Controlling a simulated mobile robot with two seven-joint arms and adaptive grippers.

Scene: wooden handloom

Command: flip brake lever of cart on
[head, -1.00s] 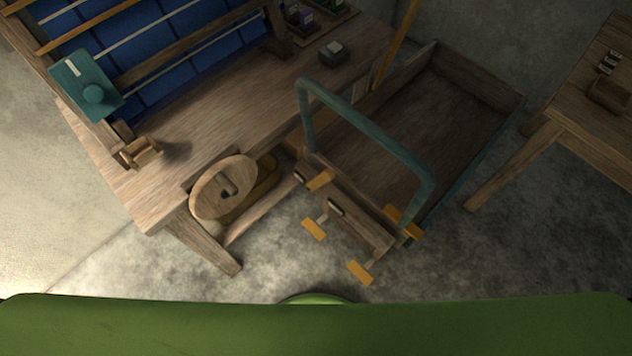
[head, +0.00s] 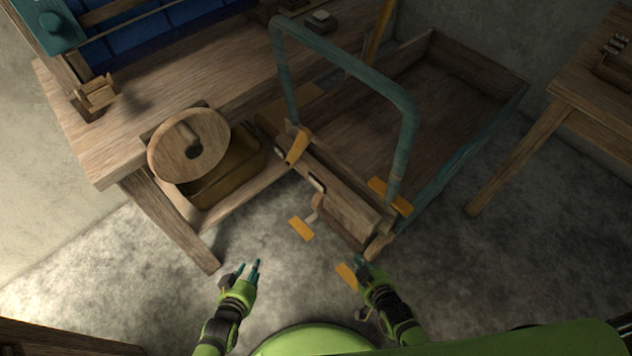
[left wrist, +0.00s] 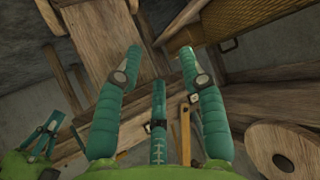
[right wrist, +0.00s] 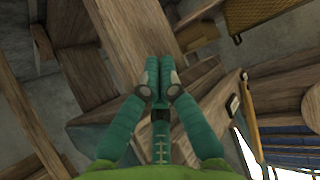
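The cart (head: 345,205) is a wooden box with a teal tube handle (head: 345,60), at the centre right of the head view. Several flat orange pieces are at its near end: one by the left foot of the handle (head: 298,145), one by the right foot (head: 390,195), and lower ones (head: 302,228) (head: 347,274). I cannot tell which is the brake lever. My left gripper (head: 250,268) is left of the cart, apart from it; its fingers are spread and empty in the left wrist view (left wrist: 160,62). My right gripper (head: 360,261) is beside the lowest orange piece; its fingers are together (right wrist: 160,62).
A loom bench (head: 100,155) with a wooden wheel (head: 188,148) and a brown bin (head: 225,180) stands left of the cart. Another wooden table (head: 590,110) stands at the right. Bare floor (head: 270,285) lies between my grippers and the cart.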

